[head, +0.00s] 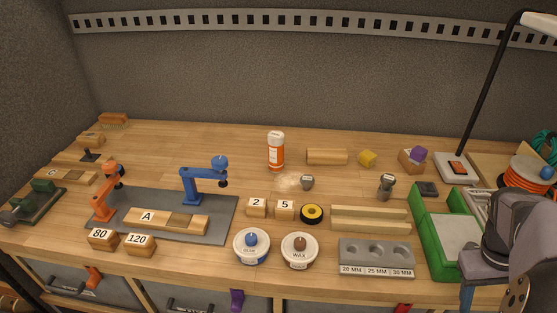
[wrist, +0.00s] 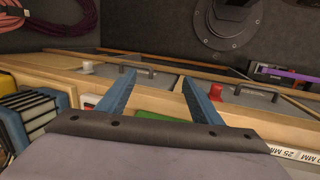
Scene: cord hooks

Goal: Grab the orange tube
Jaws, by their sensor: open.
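The orange tube (head: 276,153) is an orange canister with a white cap and a white label. It stands upright near the middle of the bench in the head view, with pale powder or shavings beside its base. It does not show in the wrist view. My gripper (wrist: 158,88) is open and empty, its two blue fingers spread apart over the bench front and drawers. In the head view my arm is at the far right, well away from the tube, and the fingertips are mostly out of sight.
A small grey knob-like part (head: 307,183) stands just right of the tube, and a wooden bar (head: 327,157) lies behind it. A green tray (head: 433,255) and a black lamp post (head: 485,85) are on the right. Blocks 2 (head: 257,207) and 5 (head: 284,209) sit in front.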

